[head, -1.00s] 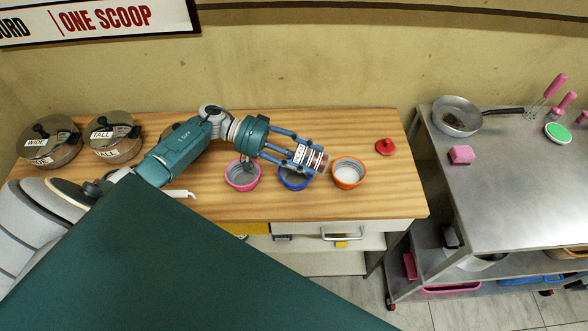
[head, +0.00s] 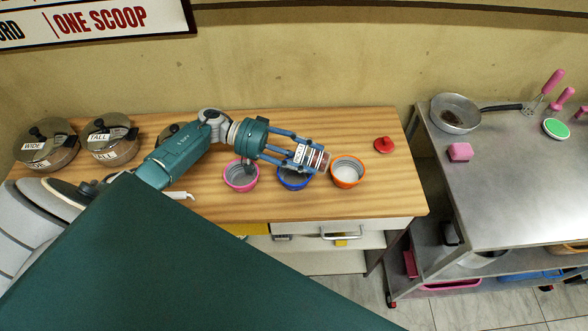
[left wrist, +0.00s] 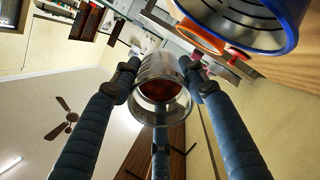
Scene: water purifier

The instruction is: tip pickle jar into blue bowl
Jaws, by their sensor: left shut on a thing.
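My left gripper (head: 300,153) is shut on the pickle jar (head: 311,157), a clear jar with a white label. It holds the jar tilted nearly onto its side above the blue bowl (head: 294,181), with the far end pointing right toward the orange bowl. In the left wrist view the gripper's fingers (left wrist: 157,78) close around the jar (left wrist: 158,88), and reddish contents show inside. The blue bowl (left wrist: 291,32) shows there at the upper right, apart from the jar. The gripper and jar hide part of the blue bowl in the head view. My right gripper is not in view.
A pink bowl (head: 240,177) and an orange bowl (head: 348,173) flank the blue bowl on the wooden counter (head: 300,209). A red lid (head: 384,145) lies at the right. Lidded pots (head: 110,141) stand at the left. A metal table (head: 510,190) stands beyond a gap.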

